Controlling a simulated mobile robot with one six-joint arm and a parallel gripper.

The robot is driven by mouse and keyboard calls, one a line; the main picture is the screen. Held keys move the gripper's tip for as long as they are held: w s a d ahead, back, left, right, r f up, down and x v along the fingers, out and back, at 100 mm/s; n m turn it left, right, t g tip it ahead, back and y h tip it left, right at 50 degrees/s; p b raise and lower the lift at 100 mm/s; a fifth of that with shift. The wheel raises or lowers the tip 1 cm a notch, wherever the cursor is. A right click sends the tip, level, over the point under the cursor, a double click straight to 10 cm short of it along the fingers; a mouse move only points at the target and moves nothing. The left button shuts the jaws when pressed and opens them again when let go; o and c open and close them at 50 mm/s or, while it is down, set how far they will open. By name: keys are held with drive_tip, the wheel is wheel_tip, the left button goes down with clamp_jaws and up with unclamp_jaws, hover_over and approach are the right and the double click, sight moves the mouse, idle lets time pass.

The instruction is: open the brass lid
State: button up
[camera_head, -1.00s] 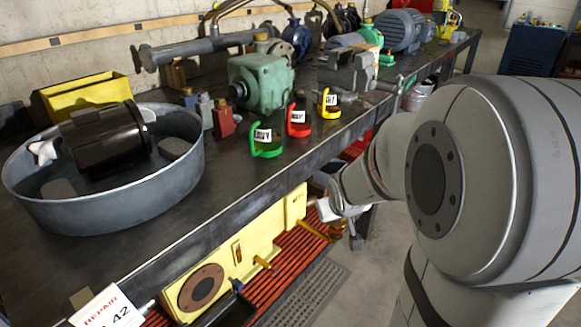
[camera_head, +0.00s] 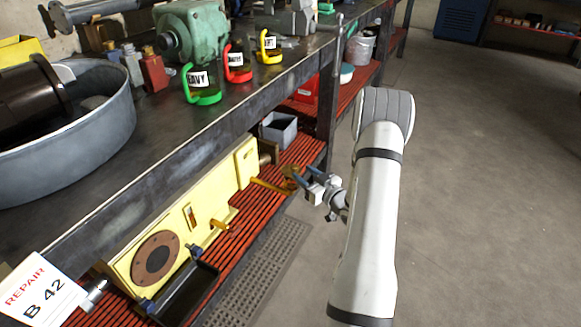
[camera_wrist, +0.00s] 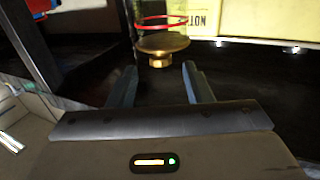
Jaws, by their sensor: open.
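The brass lid (camera_wrist: 163,44) is a round brass-coloured disc with a small knob facing me, at the upper middle of the wrist view. A thin red ring shows just above it. In the head view a small brass piece (camera_head: 289,173) shows by the end of the yellow machine, partly behind my gripper. My gripper (camera_wrist: 161,80) is open and empty. Its two fingers point toward the brass lid, one to each side of its line, with the lid beyond the tips. In the head view my gripper (camera_head: 301,177) is low beside the bench's lower shelf.
A yellow machine (camera_head: 178,233) with protruding orange handles lies on the red slatted shelf (camera_head: 306,152). A black tray (camera_head: 186,290) and a grey bin (camera_head: 280,130) are nearby. The bench top (camera_head: 150,125) overhangs the shelf. Open floor (camera_head: 460,180) lies to the right.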

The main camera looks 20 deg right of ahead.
sight(291, 168)
drive_tip(key=b+x, duration=0.1)
drive_tip(key=x, duration=0.6)
drive_tip(key=shift+a, duration=0.1)
drive_tip(key=shift+c, duration=0.5)
clamp_jaws()
